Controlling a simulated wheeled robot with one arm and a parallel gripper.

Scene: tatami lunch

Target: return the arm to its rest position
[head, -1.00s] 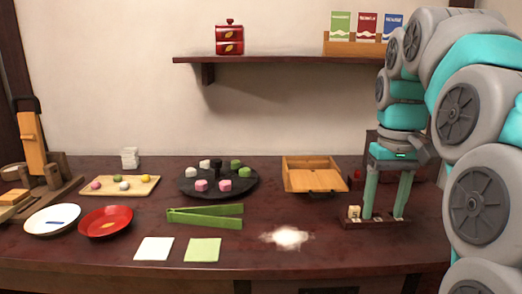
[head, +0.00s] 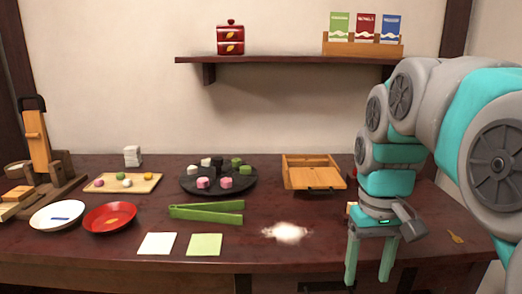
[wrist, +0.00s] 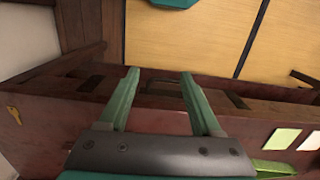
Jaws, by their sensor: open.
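My gripper (head: 367,276) points down at the right of the head view, in front of the table's front edge. Its two green fingers are apart, with nothing between them. In the wrist view the fingers (wrist: 160,76) also stand apart and empty, with the table edge and the tatami floor beyond them. My teal and grey arm reaches in from the right and hides the right part of the table. A small light-coloured block (head: 351,208) shows partly, just left of my wrist.
The dark table (head: 130,250) holds green tongs (head: 206,218), a wooden tray (head: 313,174), a round black tray (head: 219,192) with sweets, a red plate (head: 109,217) and a white plate (head: 57,215). A shelf (head: 280,60) hangs above. A small golden item (head: 455,237) lies right of my gripper.

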